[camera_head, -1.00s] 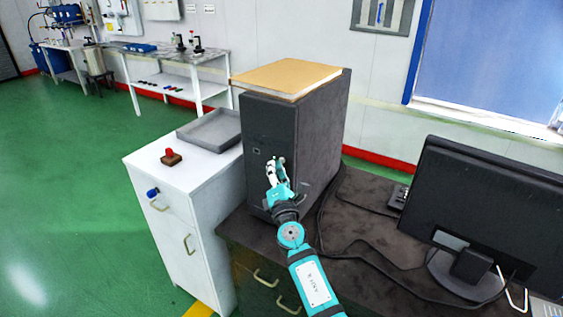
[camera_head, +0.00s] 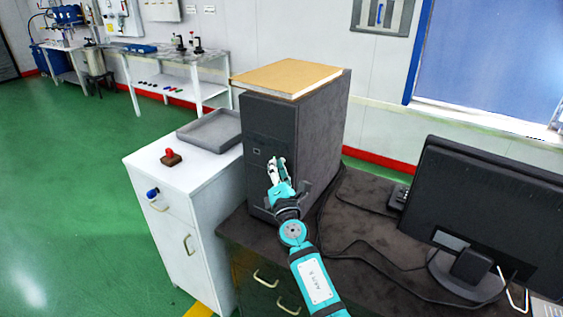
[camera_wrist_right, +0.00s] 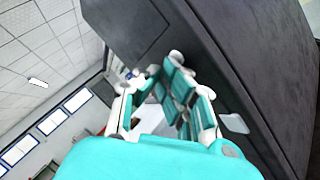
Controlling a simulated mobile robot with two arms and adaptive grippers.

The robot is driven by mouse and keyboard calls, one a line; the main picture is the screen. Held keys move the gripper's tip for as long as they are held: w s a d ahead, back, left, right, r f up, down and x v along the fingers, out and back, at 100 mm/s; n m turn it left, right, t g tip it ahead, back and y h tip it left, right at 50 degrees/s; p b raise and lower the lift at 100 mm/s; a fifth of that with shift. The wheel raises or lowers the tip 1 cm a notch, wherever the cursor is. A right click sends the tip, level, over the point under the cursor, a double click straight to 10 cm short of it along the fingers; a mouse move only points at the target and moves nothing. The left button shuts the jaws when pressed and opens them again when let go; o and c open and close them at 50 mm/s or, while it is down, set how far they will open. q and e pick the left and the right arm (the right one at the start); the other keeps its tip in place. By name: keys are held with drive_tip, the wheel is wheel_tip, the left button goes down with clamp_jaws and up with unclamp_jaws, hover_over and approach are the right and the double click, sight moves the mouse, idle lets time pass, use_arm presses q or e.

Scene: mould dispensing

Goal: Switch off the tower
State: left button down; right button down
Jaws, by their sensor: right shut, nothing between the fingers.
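The tower (camera_head: 318,135) is a dark grey computer case standing upright on the dark desk, its front facing left and toward me. My right gripper (camera_head: 275,162) is shut and empty, right at the tower's front, a little right of and below that square. In the right wrist view the gripper (camera_wrist_right: 165,72) is close against the tower (camera_wrist_right: 235,60); I cannot tell whether the fingertips touch it. My left gripper is not in view.
A yellow-brown board or folder (camera_head: 288,76) lies on top of the tower. Left of it, a white cabinet (camera_head: 150,165) carries a grey tray (camera_head: 232,139) and a red-topped button (camera_head: 171,157). A monitor (camera_head: 490,215) stands at right, and cables run across the desk (camera_head: 370,222).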

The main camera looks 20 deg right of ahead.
drive_tip(key=shift+a, duration=0.1)
idle(0.3)
drive_tip(key=shift+s+a, duration=0.55)
drive_tip(key=s+a, duration=0.1)
drive_tip(key=a, duration=0.1)
drive_tip(key=s+a+p, duration=0.1)
drive_tip(key=s+a, duration=0.1)
idle(0.5)
drive_tip(key=shift+d, duration=0.1)
idle(0.4)
